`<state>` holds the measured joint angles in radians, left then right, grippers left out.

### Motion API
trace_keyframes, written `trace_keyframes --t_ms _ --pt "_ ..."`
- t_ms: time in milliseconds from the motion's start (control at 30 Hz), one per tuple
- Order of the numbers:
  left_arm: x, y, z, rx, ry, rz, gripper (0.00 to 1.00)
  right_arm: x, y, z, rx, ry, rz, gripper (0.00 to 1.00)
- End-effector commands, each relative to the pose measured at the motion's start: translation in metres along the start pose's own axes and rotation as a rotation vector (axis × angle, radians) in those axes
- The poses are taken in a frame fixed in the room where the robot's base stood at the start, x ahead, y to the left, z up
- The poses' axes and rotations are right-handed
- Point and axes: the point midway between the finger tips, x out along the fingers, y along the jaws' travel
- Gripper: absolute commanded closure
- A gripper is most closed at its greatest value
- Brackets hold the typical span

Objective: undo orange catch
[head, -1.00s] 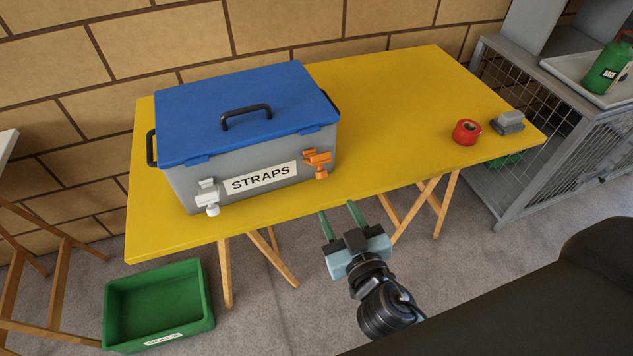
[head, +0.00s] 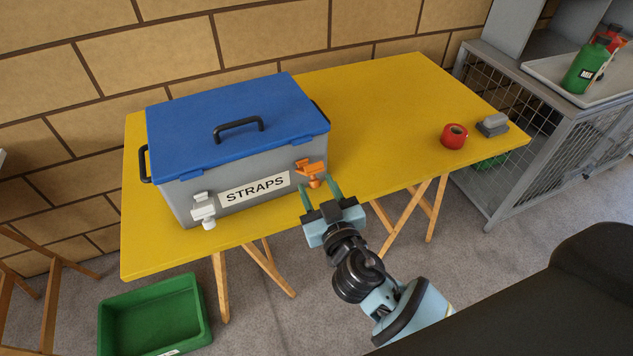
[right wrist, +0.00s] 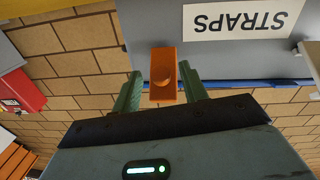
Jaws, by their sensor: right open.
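The grey box (head: 240,197) with a blue lid (head: 240,110) and a STRAPS label stands on the yellow table. The lid is down. The orange catch (head: 310,170) is on the box front, right of the label; a white catch (head: 204,209) is at the left. My right gripper (head: 318,190) is open just in front of the orange catch. In the right wrist view, the orange catch (right wrist: 163,70) lies between the two green fingers (right wrist: 162,92), with gaps on both sides. Whether it touches anything inside the jaws is hidden. My left gripper is not in view.
A red tape roll (head: 454,135) and a grey block (head: 492,125) lie at the right of the yellow table (head: 385,100). A green crate (head: 150,315) is on the floor. A grey wire cage (head: 530,140) stands at the right. The table between box and tape is clear.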

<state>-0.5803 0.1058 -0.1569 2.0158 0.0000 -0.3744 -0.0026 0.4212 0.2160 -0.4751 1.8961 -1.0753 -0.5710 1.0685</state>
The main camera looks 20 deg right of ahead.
Motion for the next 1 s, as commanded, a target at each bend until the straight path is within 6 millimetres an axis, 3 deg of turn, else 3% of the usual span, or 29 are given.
trace_keyframes --t_ms 167,467,800,1000 --pt "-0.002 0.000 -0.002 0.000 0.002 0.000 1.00 0.013 0.000 0.000 -0.001 0.000 -0.001 0.57" --pt "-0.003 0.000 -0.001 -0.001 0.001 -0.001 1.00 0.016 0.000 0.001 0.000 -0.001 -0.001 0.57" --pt "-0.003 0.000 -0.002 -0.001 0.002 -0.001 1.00 0.016 0.000 0.001 0.000 -0.001 -0.001 0.99" --pt "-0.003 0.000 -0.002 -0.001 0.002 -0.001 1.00 0.015 0.000 0.001 0.001 -0.001 -0.001 1.00"
